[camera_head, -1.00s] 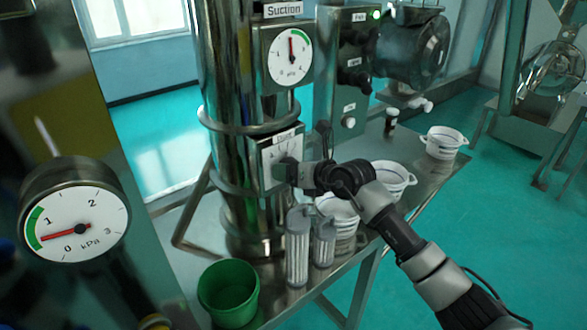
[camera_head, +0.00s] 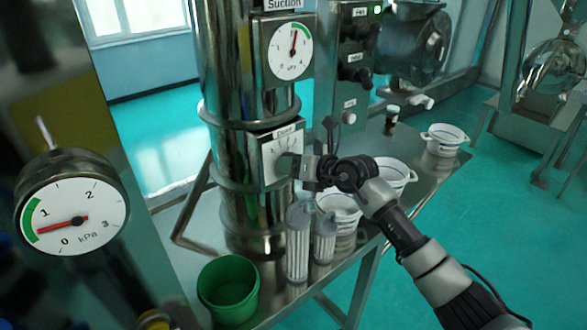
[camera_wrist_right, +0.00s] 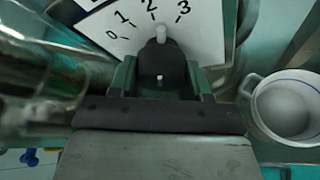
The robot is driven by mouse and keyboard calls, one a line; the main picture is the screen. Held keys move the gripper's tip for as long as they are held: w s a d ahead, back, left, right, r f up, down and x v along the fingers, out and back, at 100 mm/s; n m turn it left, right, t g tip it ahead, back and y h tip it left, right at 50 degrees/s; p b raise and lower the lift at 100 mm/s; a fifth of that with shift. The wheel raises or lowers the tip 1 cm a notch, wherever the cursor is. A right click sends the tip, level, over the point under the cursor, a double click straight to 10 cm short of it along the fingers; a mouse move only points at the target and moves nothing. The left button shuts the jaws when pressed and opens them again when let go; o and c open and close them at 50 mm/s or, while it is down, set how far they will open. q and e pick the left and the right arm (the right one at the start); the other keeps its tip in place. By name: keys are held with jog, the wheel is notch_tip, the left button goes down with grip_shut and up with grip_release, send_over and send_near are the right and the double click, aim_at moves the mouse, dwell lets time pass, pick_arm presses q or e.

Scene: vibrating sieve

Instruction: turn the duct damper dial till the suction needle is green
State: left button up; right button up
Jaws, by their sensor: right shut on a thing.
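The damper dial's white plate (camera_head: 270,158) is on the front of the steel duct. My right gripper (camera_wrist_right: 160,85) is shut on its dark knob (camera_wrist_right: 162,62). In the right wrist view the knob's pale pointer is near the 2. In the head view the right gripper (camera_head: 296,168) comes from the right and hides most of the knob. The suction gauge (camera_head: 290,50) is above it. Its red needle points nearly straight up, close to the start of the green arc at upper right; I cannot tell whether it is inside. My left gripper is out of view.
A second kPa gauge (camera_head: 72,216) at the left reads below 1. A control box (camera_head: 352,70) is behind.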

jog(key=shift+m+g+y, duration=0.3)
jog(key=shift+m+y, duration=0.5)
jog(key=shift+m, duration=0.7)
jog(key=o, duration=0.9)
jog(key=shift+b, duration=0.3)
jog(key=b+v, duration=0.4)
jog(key=v, duration=0.6)
jog(key=shift+s+d, duration=0.2)
jog(key=shift+d, duration=0.15)
